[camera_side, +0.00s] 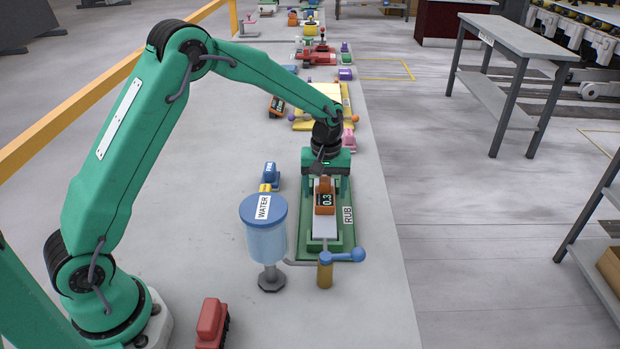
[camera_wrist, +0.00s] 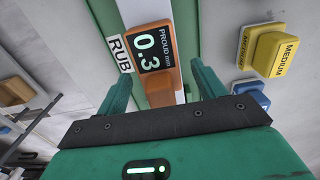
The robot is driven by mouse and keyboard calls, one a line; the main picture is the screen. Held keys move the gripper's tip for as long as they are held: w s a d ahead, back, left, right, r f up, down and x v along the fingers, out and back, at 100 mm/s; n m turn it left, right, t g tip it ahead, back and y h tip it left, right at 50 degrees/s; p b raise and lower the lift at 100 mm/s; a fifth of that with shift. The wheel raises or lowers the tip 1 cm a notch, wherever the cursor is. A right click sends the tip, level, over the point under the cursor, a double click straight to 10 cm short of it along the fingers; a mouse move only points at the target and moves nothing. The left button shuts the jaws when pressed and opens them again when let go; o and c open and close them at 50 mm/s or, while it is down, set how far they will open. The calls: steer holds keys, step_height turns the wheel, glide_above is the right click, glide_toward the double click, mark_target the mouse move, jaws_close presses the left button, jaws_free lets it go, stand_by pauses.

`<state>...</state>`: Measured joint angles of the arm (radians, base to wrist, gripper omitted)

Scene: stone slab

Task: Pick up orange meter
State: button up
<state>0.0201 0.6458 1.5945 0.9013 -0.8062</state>
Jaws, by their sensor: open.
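The orange meter (camera_side: 325,198) stands on the pale strip of the green station marked RUB (camera_side: 349,238). Its dark display reads 0.3. In the wrist view the meter (camera_wrist: 154,50) shows the words PROUD mm beside the number and lies between my two green fingers. My gripper (camera_side: 326,182) is above and around the meter in the side view, with a finger on each side. In the wrist view my gripper (camera_wrist: 162,88) is open, with a gap between each finger and the meter. The meter's lower part is partly hidden.
A blue WATER tank (camera_side: 266,240) stands left of the station, and a brass post with a blue lever (camera_side: 325,268) stands in front. A red block (camera_side: 211,322) lies nearer. Bare slab lies left of the tank.

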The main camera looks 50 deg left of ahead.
mark_target(326, 182)
steer(key=shift+f, duration=0.45)
steer(key=c, duration=1.2)
steer(key=shift+c, duration=0.2)
steer(key=shift+r, duration=0.2)
steer(key=shift+r, duration=0.55)
steer(key=r, duration=0.3)
steer(key=shift+s+d+r, duration=0.1)
steer(key=shift+d, duration=0.2)
steer(key=s+d+r, duration=0.6)
steer(key=d, duration=0.3)
steer(key=shift+d+r, duration=0.15)
steer(key=shift+r, duration=0.05)
